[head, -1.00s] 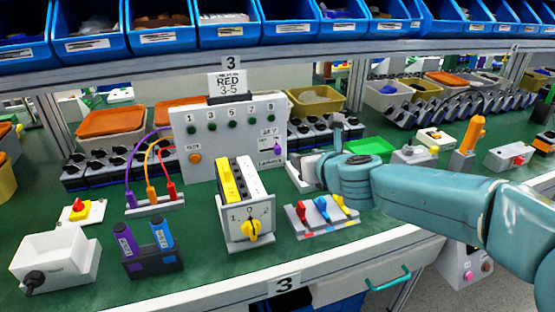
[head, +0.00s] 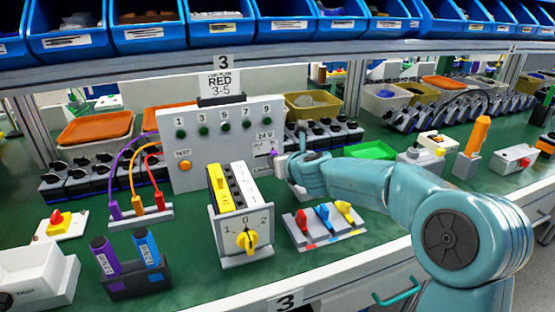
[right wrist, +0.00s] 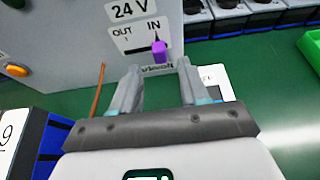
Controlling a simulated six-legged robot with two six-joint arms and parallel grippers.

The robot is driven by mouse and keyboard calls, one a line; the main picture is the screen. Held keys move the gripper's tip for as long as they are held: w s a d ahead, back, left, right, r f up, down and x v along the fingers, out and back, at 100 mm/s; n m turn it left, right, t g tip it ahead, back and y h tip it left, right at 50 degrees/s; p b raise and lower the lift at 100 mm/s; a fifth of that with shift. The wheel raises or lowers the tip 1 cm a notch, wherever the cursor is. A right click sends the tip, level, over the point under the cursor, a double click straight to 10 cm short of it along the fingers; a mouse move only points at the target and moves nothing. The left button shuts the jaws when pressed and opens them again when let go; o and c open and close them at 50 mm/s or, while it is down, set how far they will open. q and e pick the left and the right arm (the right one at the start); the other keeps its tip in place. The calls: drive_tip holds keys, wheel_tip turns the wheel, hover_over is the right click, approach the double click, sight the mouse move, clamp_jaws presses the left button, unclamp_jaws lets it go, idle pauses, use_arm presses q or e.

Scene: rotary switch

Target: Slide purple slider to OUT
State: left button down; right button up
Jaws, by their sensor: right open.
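The purple slider (right wrist: 159,52) stands out from the grey panel (right wrist: 85,25) in the right wrist view, below the word IN at the right end of its OUT–IN scale. OUT is to the left. In the head view the slider (head: 273,153) shows small at the panel's lower right. My right gripper (right wrist: 158,68) is open in front of the panel, its two fingers pointing at it, one on each side of the slider in the picture. Whether they touch it I cannot tell. The right gripper also shows in the head view (head: 286,161). My left gripper is not in view.
A yellow-knobbed rotary switch box (head: 243,222) stands in front of the panel. A block with red, blue and yellow levers (head: 323,222) lies below my right arm.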

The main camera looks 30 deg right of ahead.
drive_tip(key=x, duration=0.3)
drive_tip(key=shift+w+d, duration=0.1)
drive_tip(key=shift+w, duration=0.1)
clamp_jaws()
drive_tip(key=a, duration=0.2)
drive_tip(key=w+a, duration=0.1)
drive_tip(key=a, duration=0.1)
drive_tip(key=shift+a, duration=0.25)
drive_tip(key=shift+d, duration=0.1)
unclamp_jaws()
